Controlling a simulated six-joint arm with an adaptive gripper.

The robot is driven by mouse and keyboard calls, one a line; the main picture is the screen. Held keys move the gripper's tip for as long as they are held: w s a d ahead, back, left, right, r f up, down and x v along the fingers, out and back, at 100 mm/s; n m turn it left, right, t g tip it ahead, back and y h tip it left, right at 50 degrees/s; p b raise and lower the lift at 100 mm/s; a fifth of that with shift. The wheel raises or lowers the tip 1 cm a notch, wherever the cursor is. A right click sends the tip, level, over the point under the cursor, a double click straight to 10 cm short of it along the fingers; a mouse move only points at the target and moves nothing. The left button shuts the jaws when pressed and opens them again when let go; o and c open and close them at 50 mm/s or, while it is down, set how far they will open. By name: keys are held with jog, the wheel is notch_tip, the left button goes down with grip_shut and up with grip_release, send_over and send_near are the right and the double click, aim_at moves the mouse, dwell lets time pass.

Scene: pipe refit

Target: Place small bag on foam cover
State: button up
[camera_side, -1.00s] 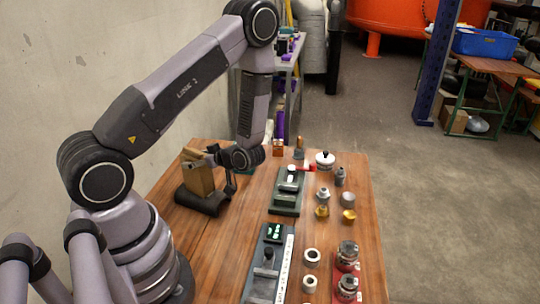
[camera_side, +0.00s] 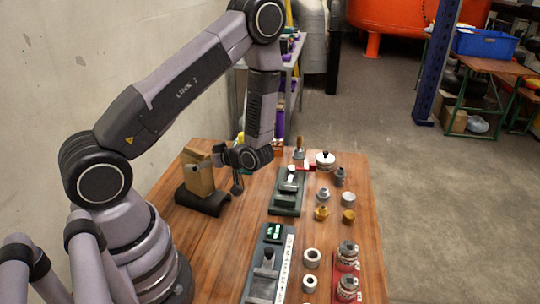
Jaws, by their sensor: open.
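The small bag (camera_side: 199,177) is a brown, boxy paper bag at the left of the table in the side view. It stands roughly upright, with its lower end on the dark, half-round foam cover (camera_side: 208,205). My gripper (camera_side: 229,170) is open and empty, just right of the bag. One finger is near the bag's top right edge; whether it touches I cannot tell. The other finger hangs lower, apart from the bag. The far side of the bag is hidden.
A dark green fixture (camera_side: 287,195) with a red-handled part stands right of my gripper. Several metal and brass fittings (camera_side: 322,213) stand along the right side. A grey device (camera_side: 266,262) is nearer the front. Bare wood (camera_side: 215,240) lies in front of the foam cover.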

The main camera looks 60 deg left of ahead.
jog(key=v, duration=0.9)
jog(key=w+d+r+m+t+h, duration=0.2)
jog(key=w+r+t, duration=0.1)
jog(key=w+t, duration=0.25)
jog(key=w+d+r+m+t+h, duration=0.1)
jog(key=w+r+m+t+h, duration=0.1)
jog(key=w+r+t+h, duration=0.3)
jog(key=w+d+r+m+t+h, duration=0.3)
jog(key=w+d+r+m+t, duration=0.15)
jog(key=d+r, duration=0.3)
jog(key=s+d+r+m+g+h, duration=0.1)
jog(key=s+d+r+m+h, duration=0.45)
jog(key=s+r+m, duration=0.55)
jog(key=s+a+f+m+g+y, duration=0.1)
jog(key=s+a, duration=0.1)
jog(key=s, duration=0.5)
jog(key=s+a+f+m+g+y, duration=0.2)
jog(key=s, duration=0.6)
jog(key=shift+s+a, duration=0.35)
jog(key=shift+a, duration=0.05)
